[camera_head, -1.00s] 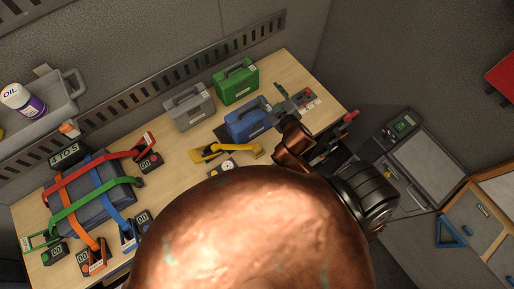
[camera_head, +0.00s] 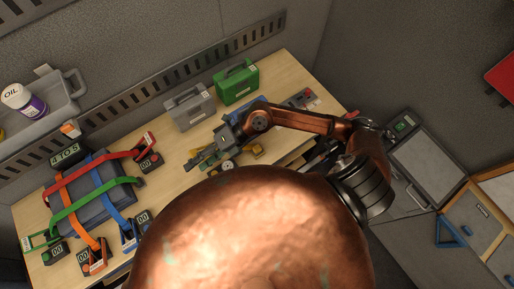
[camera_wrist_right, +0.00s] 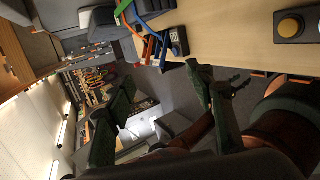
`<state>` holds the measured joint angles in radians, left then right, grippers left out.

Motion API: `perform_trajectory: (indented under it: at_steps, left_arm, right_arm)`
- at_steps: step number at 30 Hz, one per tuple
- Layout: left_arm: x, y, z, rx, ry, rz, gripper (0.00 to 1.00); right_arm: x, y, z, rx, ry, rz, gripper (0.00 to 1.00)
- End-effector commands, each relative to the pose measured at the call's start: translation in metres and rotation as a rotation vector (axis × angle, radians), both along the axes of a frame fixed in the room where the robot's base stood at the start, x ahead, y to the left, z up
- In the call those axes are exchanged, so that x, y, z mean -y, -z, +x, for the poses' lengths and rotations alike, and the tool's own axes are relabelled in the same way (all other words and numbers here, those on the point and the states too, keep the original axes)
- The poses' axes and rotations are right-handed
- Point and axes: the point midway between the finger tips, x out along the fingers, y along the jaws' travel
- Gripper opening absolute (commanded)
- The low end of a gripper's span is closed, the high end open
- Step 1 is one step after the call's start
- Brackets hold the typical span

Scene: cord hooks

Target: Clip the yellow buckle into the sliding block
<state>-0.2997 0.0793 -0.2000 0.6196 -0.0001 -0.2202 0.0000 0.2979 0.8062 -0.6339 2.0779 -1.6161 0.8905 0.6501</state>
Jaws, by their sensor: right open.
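My right gripper (camera_head: 199,160) hangs over the middle of the wooden table, pointing left and empty. In the wrist view its two fingers (camera_wrist_right: 165,112) are spread wide with nothing between them. I cannot tell which part is the sliding block. My left gripper is not in view.
A dark blue case (camera_head: 82,198) with several coloured straps and small display blocks sits at left. A grey case (camera_head: 188,108) and a green case (camera_head: 236,82) stand at the back. A box with a yellow button (camera_wrist_right: 290,26) shows in the wrist view.

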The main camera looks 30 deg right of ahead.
Motion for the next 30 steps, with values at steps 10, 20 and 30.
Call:
perform_trajectory:
  at_steps: [10,20,30]
  left_arm:
    - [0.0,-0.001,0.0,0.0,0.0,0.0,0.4]
    - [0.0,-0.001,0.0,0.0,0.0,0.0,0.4]
    - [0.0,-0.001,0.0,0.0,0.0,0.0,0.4]
  right_arm:
    - [0.169,0.12,0.018,-0.019,-0.086,-0.796,0.49]
    - [0.243,0.129,0.032,-0.044,-0.044,-1.054,0.49]
    - [0.243,0.129,0.032,-0.044,-0.045,-1.054,0.49]
